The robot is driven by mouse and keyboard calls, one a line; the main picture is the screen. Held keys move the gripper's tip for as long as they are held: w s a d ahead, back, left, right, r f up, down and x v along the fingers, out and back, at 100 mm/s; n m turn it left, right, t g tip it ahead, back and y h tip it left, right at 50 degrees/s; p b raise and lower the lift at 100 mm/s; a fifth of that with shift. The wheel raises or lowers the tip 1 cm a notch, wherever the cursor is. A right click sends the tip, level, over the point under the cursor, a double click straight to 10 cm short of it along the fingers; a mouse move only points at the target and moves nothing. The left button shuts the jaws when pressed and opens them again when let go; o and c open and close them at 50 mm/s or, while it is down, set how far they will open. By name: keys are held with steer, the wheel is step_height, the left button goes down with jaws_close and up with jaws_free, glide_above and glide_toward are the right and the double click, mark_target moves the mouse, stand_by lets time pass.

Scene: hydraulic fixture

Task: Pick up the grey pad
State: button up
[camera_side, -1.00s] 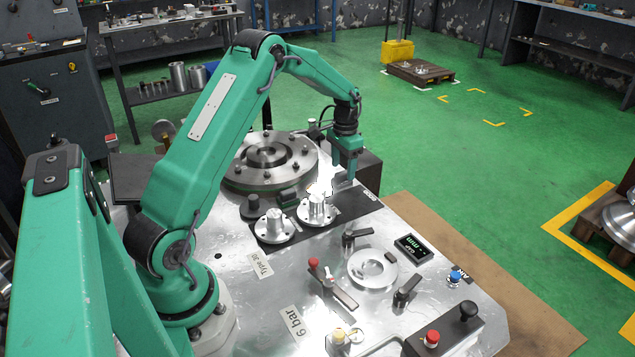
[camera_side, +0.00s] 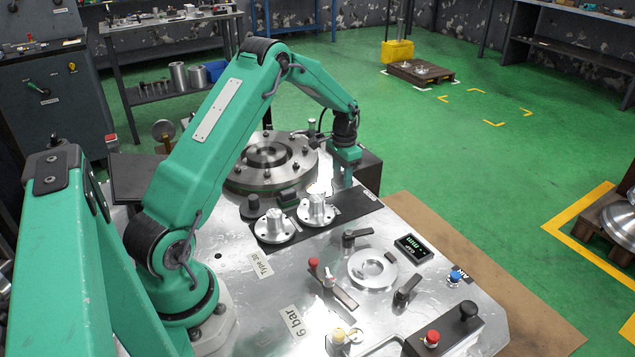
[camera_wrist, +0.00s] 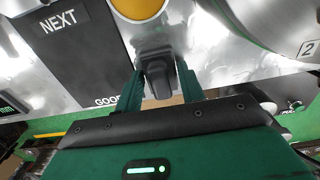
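The grey pad (camera_wrist: 158,76) appears to be the small dark grey block in the wrist view, below a yellow disc. My gripper (camera_wrist: 160,84) has one green finger on each side of it. Narrow gaps seem to show between the block and the fingers, so the gripper looks open around it. In the side view my gripper (camera_side: 344,182) points down at the far right end of the dark mat, behind the flanged metal parts. The pad cannot be made out there behind the fingers.
Two flanged metal parts (camera_side: 316,210) stand on the dark mat (camera_side: 352,203) close to my gripper. A large round metal flange (camera_side: 240,178) lies to the left. A black-handled clamp (camera_side: 355,237) and a metal ring (camera_side: 372,270) are in front. The bench edge is to the right.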

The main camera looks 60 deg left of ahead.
steer(key=c, duration=0.5)
steer(key=shift+o, duration=0.2)
steer(key=shift+r, duration=0.2)
steer(key=shift+r, duration=0.55)
steer(key=r, duration=0.3)
steer(key=shift+d+r, duration=0.1)
steer(key=shift+d, duration=0.3)
steer(key=s+d+r, duration=0.1)
steer(key=d+r, duration=0.5)
steer(key=d, duration=0.5)
steer(key=shift+r, duration=0.2)
steer(key=shift+s+a, duration=0.1)
